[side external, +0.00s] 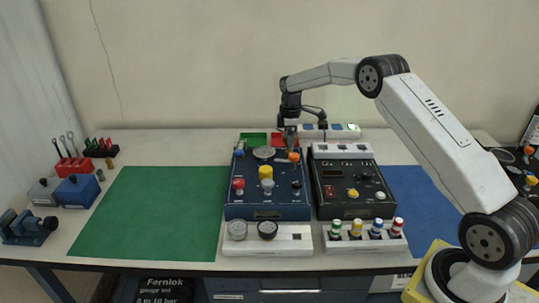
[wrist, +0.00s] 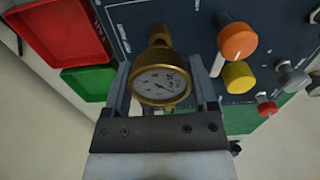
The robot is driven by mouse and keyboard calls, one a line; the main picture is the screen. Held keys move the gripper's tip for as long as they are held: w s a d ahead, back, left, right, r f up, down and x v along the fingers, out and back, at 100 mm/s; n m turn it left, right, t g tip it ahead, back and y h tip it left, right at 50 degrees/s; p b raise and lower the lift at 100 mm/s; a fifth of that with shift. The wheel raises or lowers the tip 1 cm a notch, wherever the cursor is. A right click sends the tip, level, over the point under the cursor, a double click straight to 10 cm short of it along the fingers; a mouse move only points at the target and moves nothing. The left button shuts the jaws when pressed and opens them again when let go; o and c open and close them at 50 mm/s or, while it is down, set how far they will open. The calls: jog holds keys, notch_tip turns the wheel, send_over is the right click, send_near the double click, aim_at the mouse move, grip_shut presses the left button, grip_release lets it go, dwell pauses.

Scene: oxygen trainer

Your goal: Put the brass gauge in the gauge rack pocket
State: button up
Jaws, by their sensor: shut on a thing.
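The brass gauge (wrist: 160,85), with a round white dial and a brass stem, sits between the two fingers of my gripper (wrist: 162,72) in the wrist view. My gripper is shut on it. In the side view my gripper (side external: 291,138) is over the back edge of the blue panel (side external: 240,200), and the gauge cannot be made out clearly there. I cannot tell whether its stem touches the panel. The white gauge rack (side external: 285,249) stands in front of the panel, holding a grey-rimmed gauge (side external: 237,230) and a black-rimmed gauge (side external: 267,229) at its left and middle.
An orange knob (wrist: 237,41) and a yellow knob (wrist: 238,77) stick up near my gripper. Red (wrist: 62,30) and green (wrist: 88,82) trays lie behind the panel. A black panel (side external: 350,185) and a rack of coloured-capped pieces (side external: 365,243) stand right. The green mat (side external: 150,210) is clear.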

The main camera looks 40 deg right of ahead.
jog(key=shift+r, duration=0.95)
jog(key=shift+r, duration=0.7)
jog(key=shift+r, duration=0.25)
notch_tip(320, 180, up, 5)
jog(key=shift+f, duration=0.2)
jog(key=shift+a+r, duration=0.2)
jog(key=shift+a, duration=0.1)
jog(key=shift+s+a+r, duration=0.1)
jog(key=shift+s+a, duration=0.2)
jog(key=shift+a, duration=0.35)
jog(key=s+a, duration=2)
jog(key=s, duration=0.2)
notch_tip(320, 180, down, 9)
jog(key=shift+w+r, duration=0.15)
jog(key=shift+r, duration=0.05)
